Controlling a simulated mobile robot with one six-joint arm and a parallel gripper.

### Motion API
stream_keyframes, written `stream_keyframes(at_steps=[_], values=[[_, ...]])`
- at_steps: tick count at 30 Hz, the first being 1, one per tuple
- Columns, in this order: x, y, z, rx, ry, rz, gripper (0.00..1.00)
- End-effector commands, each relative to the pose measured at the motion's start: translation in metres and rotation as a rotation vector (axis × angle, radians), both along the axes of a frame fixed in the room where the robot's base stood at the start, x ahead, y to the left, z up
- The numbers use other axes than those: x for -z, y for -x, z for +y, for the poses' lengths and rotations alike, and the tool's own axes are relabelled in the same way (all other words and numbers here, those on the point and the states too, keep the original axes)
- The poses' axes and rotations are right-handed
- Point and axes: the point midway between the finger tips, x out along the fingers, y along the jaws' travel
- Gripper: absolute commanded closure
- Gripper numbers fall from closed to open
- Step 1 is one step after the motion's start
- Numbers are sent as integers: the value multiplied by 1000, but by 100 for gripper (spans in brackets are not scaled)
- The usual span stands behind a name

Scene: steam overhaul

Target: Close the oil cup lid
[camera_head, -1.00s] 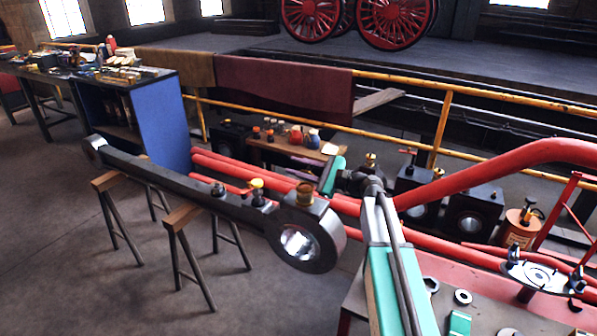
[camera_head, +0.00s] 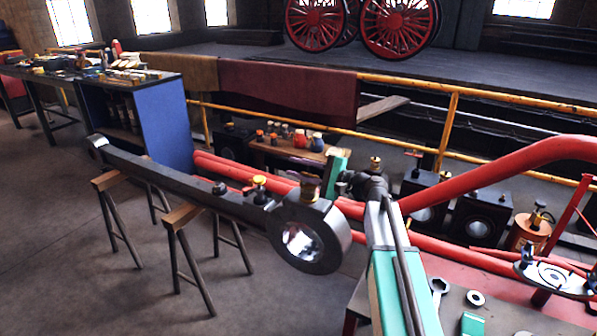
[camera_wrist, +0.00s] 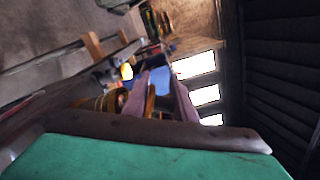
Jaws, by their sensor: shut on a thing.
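A brass oil cup (camera_head: 309,190) stands on top of the dark rod's round big end (camera_head: 325,235), in the middle of the head view. In the wrist view a brass cup body (camera_wrist: 113,101) shows at lower left, partly hidden. My gripper (camera_head: 325,183) reaches in from the right, close beside the cup, its green housing (camera_head: 338,168) standing upright. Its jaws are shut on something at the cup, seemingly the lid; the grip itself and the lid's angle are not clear. The wrist view shows the green housing (camera_wrist: 150,158) along the bottom.
The rod (camera_head: 180,185) rests on wooden sawhorses (camera_head: 180,218). A second, yellow-topped cup (camera_head: 259,184) stands left on the rod. Red pipes (camera_head: 450,245) run behind. A bench with small parts (camera_head: 495,312) lies at lower right. Floor at left is free.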

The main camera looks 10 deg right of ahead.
Motion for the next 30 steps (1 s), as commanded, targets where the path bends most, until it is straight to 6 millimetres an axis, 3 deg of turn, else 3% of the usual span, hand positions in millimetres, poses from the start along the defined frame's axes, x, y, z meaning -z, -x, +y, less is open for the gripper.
stream_keyframes(at_steps=[30], values=[[3, 3, 2, 1, 54, -75, 97]])
